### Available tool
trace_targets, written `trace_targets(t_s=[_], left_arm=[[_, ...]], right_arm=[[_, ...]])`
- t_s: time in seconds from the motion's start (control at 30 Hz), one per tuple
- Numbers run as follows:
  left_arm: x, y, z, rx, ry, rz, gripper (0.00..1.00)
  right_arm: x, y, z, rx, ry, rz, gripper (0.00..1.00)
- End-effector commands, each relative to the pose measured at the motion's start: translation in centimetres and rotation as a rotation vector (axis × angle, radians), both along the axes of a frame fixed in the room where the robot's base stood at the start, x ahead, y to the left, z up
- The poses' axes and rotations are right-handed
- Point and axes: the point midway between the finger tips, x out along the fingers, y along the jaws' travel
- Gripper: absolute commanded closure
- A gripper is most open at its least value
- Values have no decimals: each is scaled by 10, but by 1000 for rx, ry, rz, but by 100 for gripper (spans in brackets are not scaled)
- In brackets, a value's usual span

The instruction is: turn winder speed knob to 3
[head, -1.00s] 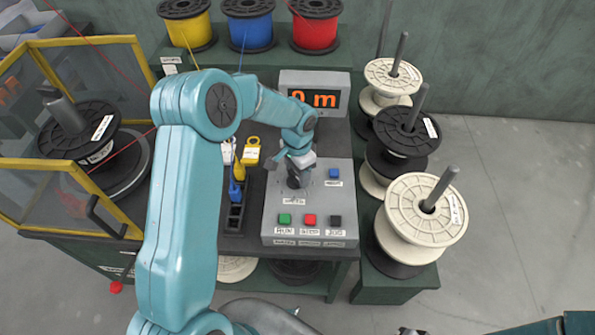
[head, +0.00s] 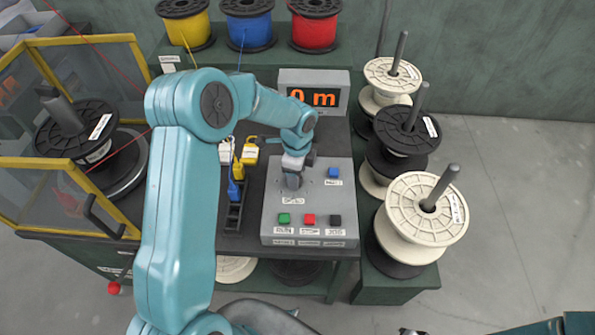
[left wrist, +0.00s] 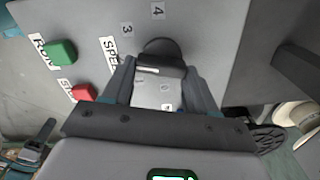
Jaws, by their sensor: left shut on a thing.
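The winder speed knob (left wrist: 163,47) is a dark round knob on the grey control panel (left wrist: 225,30). In the left wrist view, printed numbers 3 (left wrist: 127,29) and 4 (left wrist: 157,11) lie beyond it on the panel. My left gripper (left wrist: 160,85) is shut on the knob, its fingers on either side. In the head view the left gripper (head: 293,178) points down at the panel and mostly hides the knob. Which number the knob points to cannot be told. My right gripper does not show in either view.
The panel also has a green button (head: 284,218), a red button (head: 309,219), a black button (head: 335,220) and a blue button (head: 333,172). The display (head: 315,95) reads 0 m. Cream spools (head: 425,205) stand to the right. A yellow-framed guard (head: 70,165) stands left.

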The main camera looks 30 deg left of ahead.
Motion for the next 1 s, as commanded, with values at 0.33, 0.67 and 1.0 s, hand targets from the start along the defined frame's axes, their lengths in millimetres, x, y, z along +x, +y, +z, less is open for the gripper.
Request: trace_targets(t_s=[0.33, 0.67, 1.0], left_arm=[[-1, 3, 4, 4, -5, -291, 73], [-1, 3, 4, 4, -7, -460, 73], [-1, 4, 4, 7, -8, -513, 73]], right_arm=[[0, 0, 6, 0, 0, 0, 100], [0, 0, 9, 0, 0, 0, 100], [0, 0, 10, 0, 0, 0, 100]])
